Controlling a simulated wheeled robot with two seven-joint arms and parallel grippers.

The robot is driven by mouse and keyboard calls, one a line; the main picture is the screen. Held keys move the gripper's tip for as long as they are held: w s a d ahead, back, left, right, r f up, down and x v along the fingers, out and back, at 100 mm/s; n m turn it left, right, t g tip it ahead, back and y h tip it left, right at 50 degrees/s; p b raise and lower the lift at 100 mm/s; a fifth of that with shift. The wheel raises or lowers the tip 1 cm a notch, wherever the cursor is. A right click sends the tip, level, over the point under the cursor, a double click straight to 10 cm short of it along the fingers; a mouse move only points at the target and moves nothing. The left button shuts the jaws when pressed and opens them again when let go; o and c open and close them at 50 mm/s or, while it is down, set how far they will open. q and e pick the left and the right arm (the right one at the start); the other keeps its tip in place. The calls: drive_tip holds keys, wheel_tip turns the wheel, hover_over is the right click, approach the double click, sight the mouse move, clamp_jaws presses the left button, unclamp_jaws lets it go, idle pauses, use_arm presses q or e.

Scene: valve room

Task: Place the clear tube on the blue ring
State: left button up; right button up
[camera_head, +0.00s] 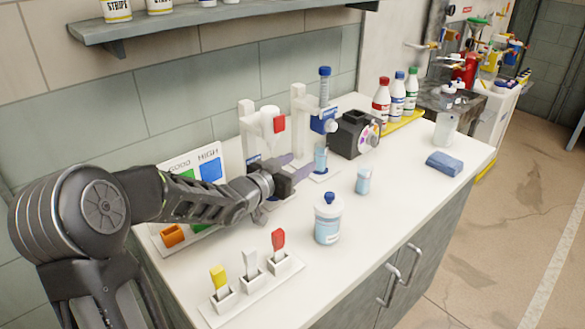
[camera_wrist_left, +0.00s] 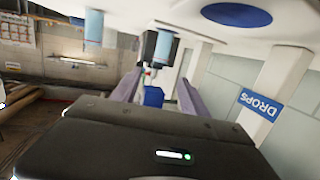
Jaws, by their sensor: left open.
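A clear tube with pale blue liquid (camera_head: 320,158) stands upright at the foot of the right white stand, under its blue clamp. In the left wrist view, turned upside down, a pale blue tube (camera_wrist_left: 166,48) shows beyond my fingertips and between them, apart from them. A flat blue disc (camera_wrist_left: 237,14), perhaps the blue ring, lies on a white surface near the DROPS label; I cannot make it out in the head view. My left gripper (camera_head: 302,170) is open and empty, low over the counter, fingers pointing at the tube. My right gripper is not in view.
A similar small pale blue container (camera_head: 363,181) and a blue-capped bottle (camera_head: 328,218) stand in front. The left stand with a red part (camera_head: 279,124) rises behind my gripper. A black box (camera_head: 356,135) sits right of the stands. The counter's front right is mostly clear.

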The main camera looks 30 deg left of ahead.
use_arm(q)
drive_tip(key=shift+s+a+r, duration=0.1)
drive_tip(key=shift+s+r, duration=0.05)
drive_tip(key=shift+s, duration=0.8)
idle(1.6)
